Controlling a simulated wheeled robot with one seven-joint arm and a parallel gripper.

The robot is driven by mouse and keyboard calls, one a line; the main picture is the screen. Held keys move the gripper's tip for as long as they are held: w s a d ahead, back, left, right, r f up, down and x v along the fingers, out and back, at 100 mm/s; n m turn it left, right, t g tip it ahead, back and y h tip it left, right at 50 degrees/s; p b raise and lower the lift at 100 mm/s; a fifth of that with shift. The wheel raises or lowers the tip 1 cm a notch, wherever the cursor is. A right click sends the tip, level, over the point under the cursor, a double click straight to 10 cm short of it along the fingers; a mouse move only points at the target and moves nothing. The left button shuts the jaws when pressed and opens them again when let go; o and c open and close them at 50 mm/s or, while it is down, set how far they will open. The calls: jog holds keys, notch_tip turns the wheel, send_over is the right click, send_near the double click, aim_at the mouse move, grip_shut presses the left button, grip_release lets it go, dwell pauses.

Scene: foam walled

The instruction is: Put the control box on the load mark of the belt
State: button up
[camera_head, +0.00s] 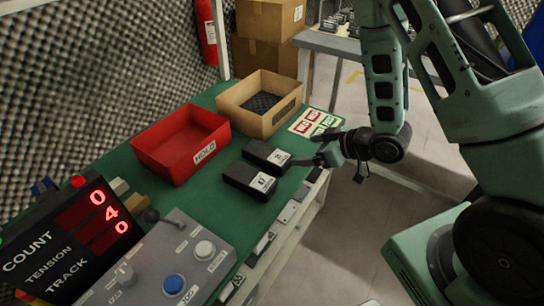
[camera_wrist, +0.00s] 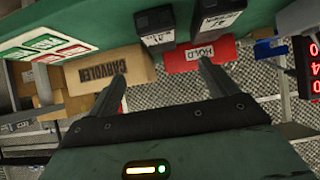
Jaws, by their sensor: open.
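Two black boxes with white labels lie side by side on the green bench: a far box (camera_head: 266,154) and a near box (camera_head: 248,179). Both also show at the top of the wrist view, the far one (camera_wrist: 155,22) and the near one (camera_wrist: 222,14). I cannot tell which is the control box; the labels are too small to read surely. My gripper (camera_head: 342,164) is open and empty, to the right of the boxes by the bench edge, apart from them. Its two fingers (camera_wrist: 162,72) are spread in the wrist view. I cannot make out a belt or load mark.
A red HOLD bin (camera_head: 170,158) and a cardboard bin (camera_head: 231,98) stand behind the boxes. Red and green cards (camera_head: 314,123) lie at the far end. A grey button panel (camera_head: 207,278) and a red-digit display (camera_head: 70,240) stand near.

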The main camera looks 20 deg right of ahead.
aim_at(270, 153)
jog(key=b+x, duration=0.1)
jog(key=x, duration=1.5)
jog(key=shift+w+a, duration=0.15)
jog(key=shift+a, duration=0.05)
jog(key=c, duration=1.2)
jog(key=shift+c, duration=1)
jog(key=shift+r, duration=0.1)
